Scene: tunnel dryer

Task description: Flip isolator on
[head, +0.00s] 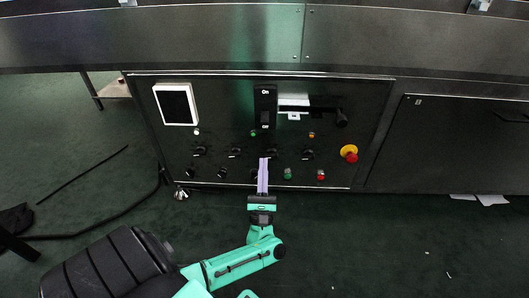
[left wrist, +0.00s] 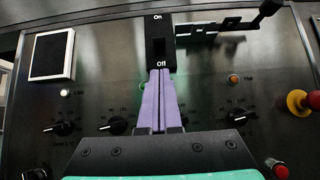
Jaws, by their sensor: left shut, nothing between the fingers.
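The isolator (head: 265,108) is a tall black plate on the dark control panel, marked On at the top and Off at the bottom. In the left wrist view the isolator (left wrist: 160,30) has a small dark toggle between the two words, nearer to Off; its exact tilt is hard to make out. My left gripper (head: 263,160) is shut and empty, its two purple fingers together and pointing up the panel below the isolator. In the left wrist view the left gripper's tips (left wrist: 159,73) appear just under the word Off; contact cannot be told. My right gripper is out of view.
A white-framed screen (head: 176,104) is left of the isolator. A black lever handle (head: 341,118) and a red emergency button on yellow (head: 349,153) are to its right. Several black knobs (head: 235,153) and small lamps surround the fingers. The dark green floor in front is mostly clear.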

